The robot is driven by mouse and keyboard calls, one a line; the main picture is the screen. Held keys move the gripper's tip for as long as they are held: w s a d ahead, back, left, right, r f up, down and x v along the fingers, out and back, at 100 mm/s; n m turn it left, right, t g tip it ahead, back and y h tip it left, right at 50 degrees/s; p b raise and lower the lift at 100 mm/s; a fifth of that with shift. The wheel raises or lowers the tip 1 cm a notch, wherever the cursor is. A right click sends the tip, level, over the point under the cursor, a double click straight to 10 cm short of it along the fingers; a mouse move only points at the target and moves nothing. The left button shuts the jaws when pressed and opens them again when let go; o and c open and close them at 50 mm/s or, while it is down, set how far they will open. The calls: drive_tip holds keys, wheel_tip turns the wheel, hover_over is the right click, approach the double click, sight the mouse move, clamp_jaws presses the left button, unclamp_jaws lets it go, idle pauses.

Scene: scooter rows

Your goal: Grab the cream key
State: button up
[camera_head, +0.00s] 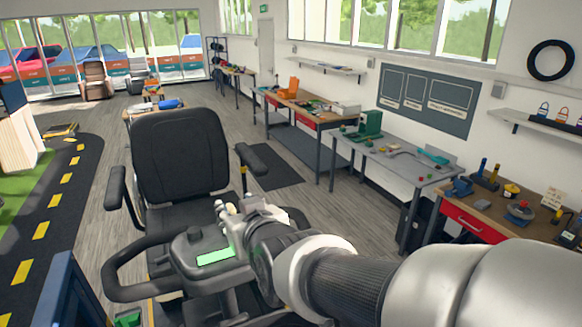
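I cannot make out a cream key for sure; it may be hidden by my gripper or too small to see. My gripper (228,213) is at the end of my arm, over the console of a black mobility scooter. Pale and grey parts show there, too small to tell whether the fingers are open or shut, or touching anything. The scooter's console (188,246) is dark with a green panel (215,257) on its near face. A black handlebar loop (112,277) sticks out to the left.
The scooter's black seat (180,150) with armrests stands behind the console. Workbenches with tools line the right wall, including a grey metal bench (440,178) and a wooden one with a red drawer (472,226). A dark track with yellow dashes (41,230) lies left.

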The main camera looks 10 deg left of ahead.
sight(231, 208)
drive_tip(key=x, duration=0.2)
drive_tip(key=p+x, duration=0.1)
drive_tip(key=x, duration=0.2)
drive_tip(key=shift+s+a, duration=0.2)
drive_tip(key=shift+a, duration=0.05)
drive_tip(key=shift+r, duration=0.1)
drive_tip(key=shift+c, duration=0.4)
drive_tip(key=c, duration=0.8)
